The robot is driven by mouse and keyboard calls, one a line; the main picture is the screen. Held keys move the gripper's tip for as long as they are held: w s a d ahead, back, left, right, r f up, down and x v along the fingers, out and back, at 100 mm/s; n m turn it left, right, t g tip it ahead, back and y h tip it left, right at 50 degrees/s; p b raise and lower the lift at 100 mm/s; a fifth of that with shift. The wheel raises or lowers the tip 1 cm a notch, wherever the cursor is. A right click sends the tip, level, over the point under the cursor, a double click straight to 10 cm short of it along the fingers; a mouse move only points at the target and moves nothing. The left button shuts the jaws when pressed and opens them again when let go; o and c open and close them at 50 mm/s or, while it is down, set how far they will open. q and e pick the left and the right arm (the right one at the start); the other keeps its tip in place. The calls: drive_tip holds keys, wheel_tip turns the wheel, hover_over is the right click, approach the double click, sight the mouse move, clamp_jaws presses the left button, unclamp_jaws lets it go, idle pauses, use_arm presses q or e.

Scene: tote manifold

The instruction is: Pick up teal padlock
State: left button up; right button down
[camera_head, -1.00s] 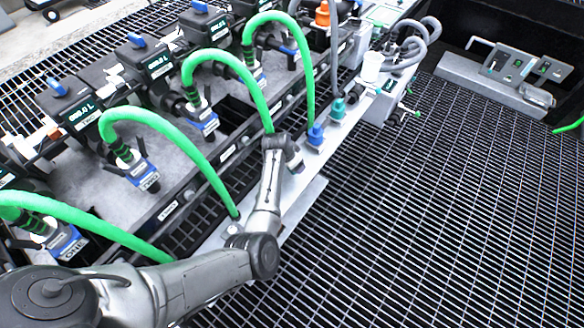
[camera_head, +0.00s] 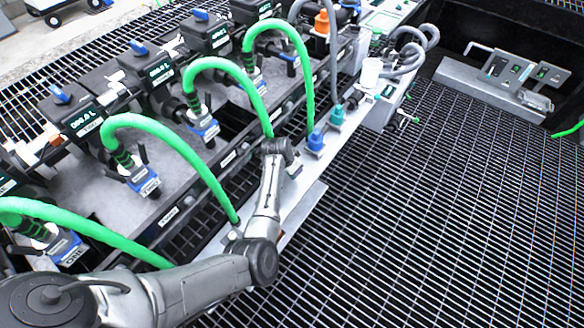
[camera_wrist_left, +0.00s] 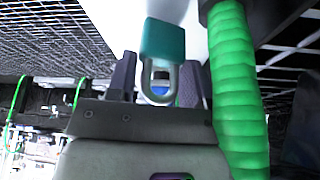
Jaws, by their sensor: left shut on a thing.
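The teal padlock (camera_wrist_left: 162,40) shows in the left wrist view, with its teal body away from my wrist and its metal shackle toward it. My left gripper (camera_wrist_left: 158,80) is shut on the padlock, with one dark finger on each side of the shackle. A pale surface lies behind the padlock. In the head view my left arm reaches from the lower left to the narrow metal ledge (camera_head: 303,213); the padlock and fingertips cannot be made out there. My right gripper is not in view.
A thick green hose (camera_wrist_left: 238,90) runs close beside my left gripper. Several green hoses arch over the manifold (camera_head: 85,185) in the head view. Blue (camera_head: 316,140) and teal (camera_head: 337,115) fittings stand on the ledge past my wrist. Open floor grating (camera_head: 440,220) lies to the right.

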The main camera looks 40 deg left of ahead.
use_arm(q)
drive_tip(key=r+p, duration=0.2)
drive_tip(key=r, duration=0.1)
drive_tip(key=r+p, duration=0.1)
drive_tip(key=shift+d+r, duration=0.2)
drive_tip(key=shift+d, duration=0.1)
drive_tip(key=s+d+r+p, duration=0.1)
drive_tip(key=d+r+p, duration=0.4)
drive_tip(key=d, duration=0.6)
drive_tip(key=shift+r+p, duration=0.3)
drive_tip(key=shift+r, duration=0.2)
